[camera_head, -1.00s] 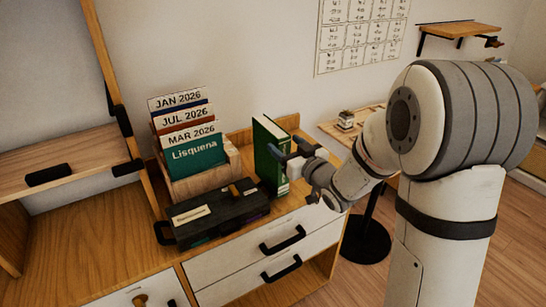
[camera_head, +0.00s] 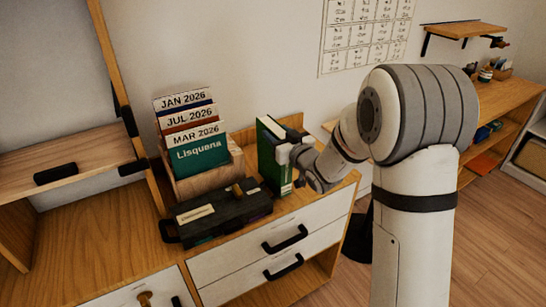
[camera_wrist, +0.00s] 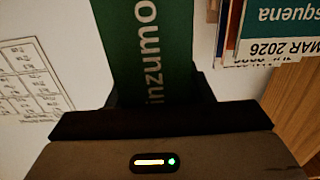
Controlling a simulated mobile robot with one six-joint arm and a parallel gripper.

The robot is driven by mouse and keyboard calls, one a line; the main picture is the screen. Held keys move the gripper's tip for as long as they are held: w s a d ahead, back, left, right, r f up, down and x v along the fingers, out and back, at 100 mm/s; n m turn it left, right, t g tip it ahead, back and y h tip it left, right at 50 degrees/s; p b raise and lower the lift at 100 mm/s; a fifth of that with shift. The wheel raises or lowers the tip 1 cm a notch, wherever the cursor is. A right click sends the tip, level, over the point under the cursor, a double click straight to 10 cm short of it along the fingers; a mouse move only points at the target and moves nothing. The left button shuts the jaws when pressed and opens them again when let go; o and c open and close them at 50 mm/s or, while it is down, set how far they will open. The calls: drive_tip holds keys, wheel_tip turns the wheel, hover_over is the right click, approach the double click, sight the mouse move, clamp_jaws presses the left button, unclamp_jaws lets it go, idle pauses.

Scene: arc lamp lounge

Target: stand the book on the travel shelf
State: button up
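The green book (camera_head: 273,163) stands upright on the cabinet top, right of the card box. My gripper (camera_head: 292,145) is at its right upper part, with fingers around it. In the wrist view the book's green face (camera_wrist: 150,45) with white lettering runs between the dark fingertips of my gripper (camera_wrist: 160,95). I see no clear gap beside the book, but cannot tell whether the fingers press on it. Shelves show at left (camera_head: 75,160) and on the wall at upper right (camera_head: 465,30); neither has a readable label, so I cannot tell which is the travel shelf.
A wooden box (camera_head: 205,182) of dated cards and a dark case (camera_head: 215,213) stand close left of the book. The cabinet (camera_head: 262,252) has drawers with black handles. A low bookcase (camera_head: 515,100) stands at the right. The left shelf has black brackets and an upright post.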

clamp_jaws()
idle(0.4)
